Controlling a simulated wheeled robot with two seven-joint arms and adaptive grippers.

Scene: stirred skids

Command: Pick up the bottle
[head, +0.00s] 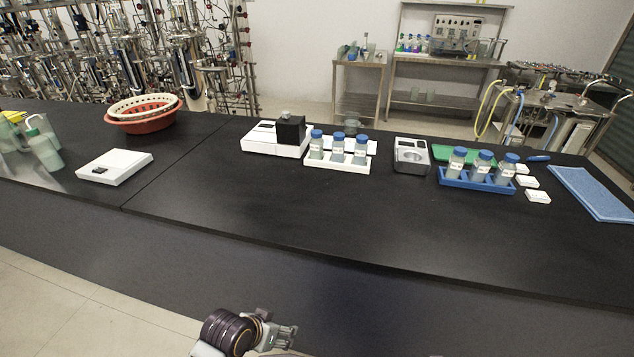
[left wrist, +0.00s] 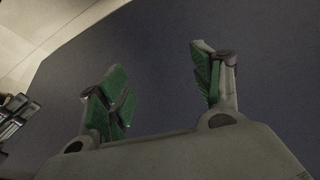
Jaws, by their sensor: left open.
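Three blue-capped bottles (head: 338,147) stand upright in a white rack (head: 341,162) near the middle of the black bench. Three more blue-capped bottles (head: 481,167) stand upright in a blue rack (head: 474,183) to the right. Which bottle the task means cannot be told. My left gripper (head: 283,337) is low in front of the bench, well apart from every bottle. In the left wrist view its green-padded fingers (left wrist: 162,90) are spread and empty, facing the dark bench front. My right gripper is not in view.
The black bench (head: 300,215) has wide free room along its front. A white scale (head: 115,167), a red basket (head: 141,120) and squeeze bottles (head: 43,150) are at left. A grey device (head: 411,155), small white boxes (head: 538,196) and a blue cloth (head: 595,193) are at right.

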